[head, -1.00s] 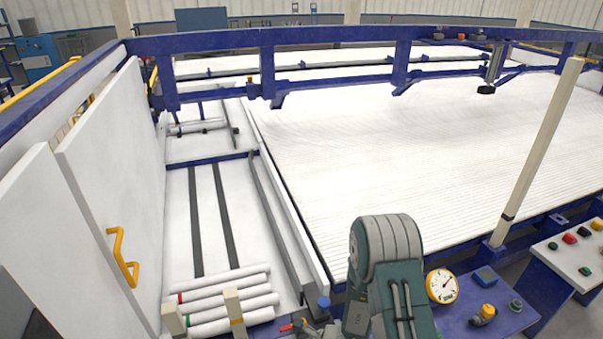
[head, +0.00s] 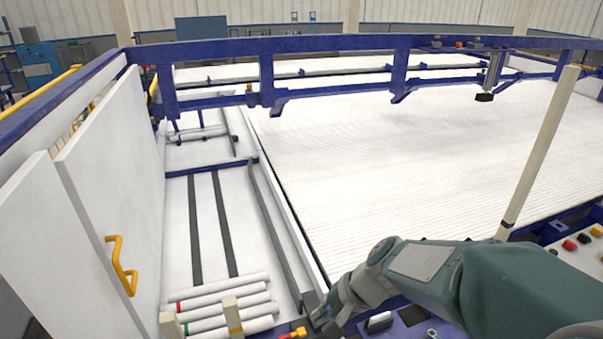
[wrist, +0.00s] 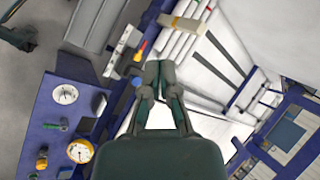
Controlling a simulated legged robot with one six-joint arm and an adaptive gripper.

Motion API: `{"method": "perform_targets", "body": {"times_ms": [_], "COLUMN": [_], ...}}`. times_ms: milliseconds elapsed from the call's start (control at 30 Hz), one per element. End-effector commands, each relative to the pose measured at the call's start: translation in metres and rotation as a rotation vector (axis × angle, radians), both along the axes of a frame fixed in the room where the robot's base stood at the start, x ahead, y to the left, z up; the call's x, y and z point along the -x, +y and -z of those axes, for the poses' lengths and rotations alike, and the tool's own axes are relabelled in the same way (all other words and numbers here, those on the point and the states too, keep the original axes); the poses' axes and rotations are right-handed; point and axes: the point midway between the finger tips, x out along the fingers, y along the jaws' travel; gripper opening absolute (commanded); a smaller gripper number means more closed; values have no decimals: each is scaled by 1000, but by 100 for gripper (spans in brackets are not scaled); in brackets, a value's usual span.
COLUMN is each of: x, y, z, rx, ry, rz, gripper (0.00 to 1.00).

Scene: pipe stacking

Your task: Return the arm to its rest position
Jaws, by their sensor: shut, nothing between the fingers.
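My arm (head: 425,268) reaches in from the lower right of the head view and bends down towards the front corner of the white bed. My gripper (wrist: 160,66) is in the middle of the wrist view, its fingertips together with nothing between them. White pipes (head: 222,300) lie stacked in a pile at the lower left of the head view, behind short cream posts (head: 232,315). They also show at the top of the wrist view (wrist: 187,28). My gripper is apart from the pipes, to their right in the head view.
A blue frame beam (head: 340,45) spans the back. A white door (head: 115,190) with a yellow handle (head: 122,265) stands at the left. A cream post (head: 540,150) rises at the right. A blue panel with gauges (wrist: 64,94) is left in the wrist view. The white ribbed bed (head: 400,150) is clear.

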Motion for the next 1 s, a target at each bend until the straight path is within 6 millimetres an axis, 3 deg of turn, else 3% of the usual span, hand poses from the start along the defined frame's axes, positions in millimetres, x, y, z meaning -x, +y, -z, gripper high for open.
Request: {"method": "perform_targets", "body": {"times_ms": [200, 600, 800, 1000], "x": [35, 93, 107, 107], "y": [-32, -99, -116, -117], "z": [-41, -95, -105, -106], "rx": [187, 589, 696, 705], "ry": [-178, -450, -503, -505], "rz": [-138, -294, -315, -318], "gripper": [0, 0, 0, 0]}}
